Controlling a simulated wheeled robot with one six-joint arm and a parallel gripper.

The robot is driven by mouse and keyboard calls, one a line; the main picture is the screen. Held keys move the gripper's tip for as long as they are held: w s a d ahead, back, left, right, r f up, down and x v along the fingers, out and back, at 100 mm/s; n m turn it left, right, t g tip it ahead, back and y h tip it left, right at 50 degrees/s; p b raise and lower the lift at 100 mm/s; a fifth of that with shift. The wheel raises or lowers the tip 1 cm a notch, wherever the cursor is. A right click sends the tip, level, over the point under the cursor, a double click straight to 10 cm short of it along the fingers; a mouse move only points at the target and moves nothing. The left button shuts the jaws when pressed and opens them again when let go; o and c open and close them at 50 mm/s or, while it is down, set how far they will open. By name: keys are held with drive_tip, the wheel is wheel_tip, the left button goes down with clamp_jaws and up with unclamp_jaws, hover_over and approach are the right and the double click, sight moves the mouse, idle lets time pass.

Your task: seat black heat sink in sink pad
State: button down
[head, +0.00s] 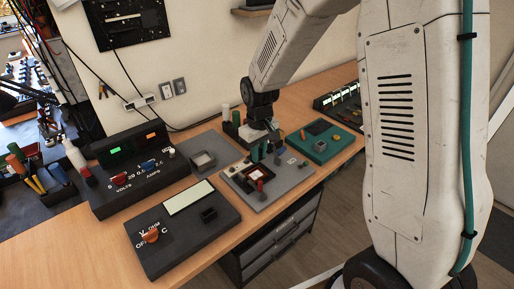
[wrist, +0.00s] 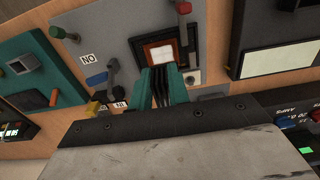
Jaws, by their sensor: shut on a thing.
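My gripper (wrist: 168,82) has green fingers and is shut on the black heat sink (wrist: 167,97), whose dark fins show between the fingers in the wrist view. The sink pad (wrist: 160,52) is a pale square inside a reddish-brown and black frame. The fingertips overlap its near edge in that view. The pad also shows in the head view (head: 257,173), on the grey board (head: 268,196), with my gripper (head: 266,154) just behind it. The heat sink cannot be made out clearly in the head view. Whether it touches the pad cannot be told.
A red-topped lever (wrist: 183,8) stands by the pad, and a grey lever (wrist: 112,72) by the "NO" label. A green board (head: 320,141) lies to the right. A black meter (head: 182,228) and a power supply (head: 130,170) stand to the left.

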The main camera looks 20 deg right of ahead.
drive_tip(key=shift+a, duration=0.1)
hover_over(258, 177)
drive_tip(key=shift+s+f, duration=0.15)
drive_tip(key=shift+f, duration=2.75)
drive_tip(key=shift+f, duration=0.75)
idle(3.3)
drive_tip(key=c, duration=1.3)
unclamp_jaws()
drive_tip(key=shift+o, duration=0.2)
drive_tip(key=shift+r, duration=3.9)
